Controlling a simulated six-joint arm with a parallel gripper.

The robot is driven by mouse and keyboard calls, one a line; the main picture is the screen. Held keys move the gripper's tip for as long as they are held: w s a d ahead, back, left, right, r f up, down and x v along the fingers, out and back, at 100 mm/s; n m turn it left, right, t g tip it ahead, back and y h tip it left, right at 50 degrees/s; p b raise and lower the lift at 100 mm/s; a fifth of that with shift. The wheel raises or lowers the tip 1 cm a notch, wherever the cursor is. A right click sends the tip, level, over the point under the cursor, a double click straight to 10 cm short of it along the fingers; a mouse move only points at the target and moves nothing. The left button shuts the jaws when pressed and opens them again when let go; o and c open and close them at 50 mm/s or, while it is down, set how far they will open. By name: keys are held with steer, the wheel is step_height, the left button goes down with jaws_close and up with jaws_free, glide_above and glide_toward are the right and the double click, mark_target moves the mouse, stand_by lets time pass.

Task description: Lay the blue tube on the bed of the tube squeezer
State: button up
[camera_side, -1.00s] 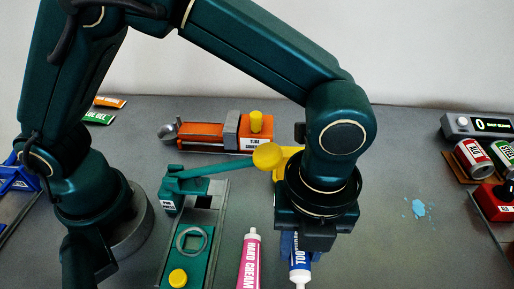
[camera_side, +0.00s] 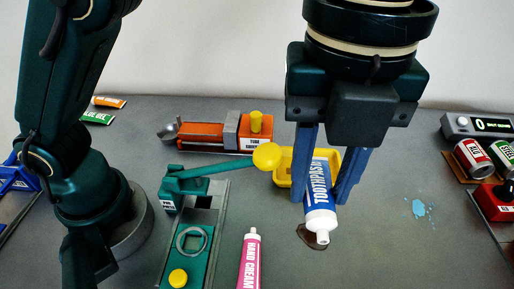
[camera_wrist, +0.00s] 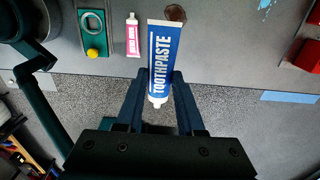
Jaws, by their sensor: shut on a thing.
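In the wrist view the tube (camera_wrist: 163,50) shows between the fingers (camera_wrist: 160,92). The tube squeezer (camera_side: 212,135) is an orange machine with a grey block, a yellow knob and a label, at the back middle, left of my gripper.
A yellow tray (camera_side: 283,178) stands behind the tube. A dark brown patch (camera_side: 312,237) is below it. A pink hand cream tube (camera_side: 250,262) lies in front. A green press with a long lever (camera_side: 225,167) stands left. Cans (camera_side: 472,158) are at the right.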

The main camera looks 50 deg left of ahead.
steer(key=shift+r, duration=1.05)
steer(key=shift+w+a+r+n, duration=0.1)
steer(key=shift+w+a+n, duration=0.1)
steer(key=shift+a+n, duration=0.1)
steer(key=w+a+n, duration=0.5)
steer(key=a+n, duration=0.5)
steer(key=n, duration=0.4)
steer(key=w+a+n, duration=0.4)
steer(key=a+n, duration=0.5)
steer(key=n, duration=0.5)
steer(key=s+a+n, duration=0.2)
steer(key=a+n, duration=0.7)
steer(key=n, duration=0.4)
steer(key=s+a+n, duration=0.3)
steer(key=a+n, duration=0.5)
steer(key=n, duration=0.4)
steer(key=shift+w+f, duration=0.15)
steer(key=shift+f, duration=8.65)
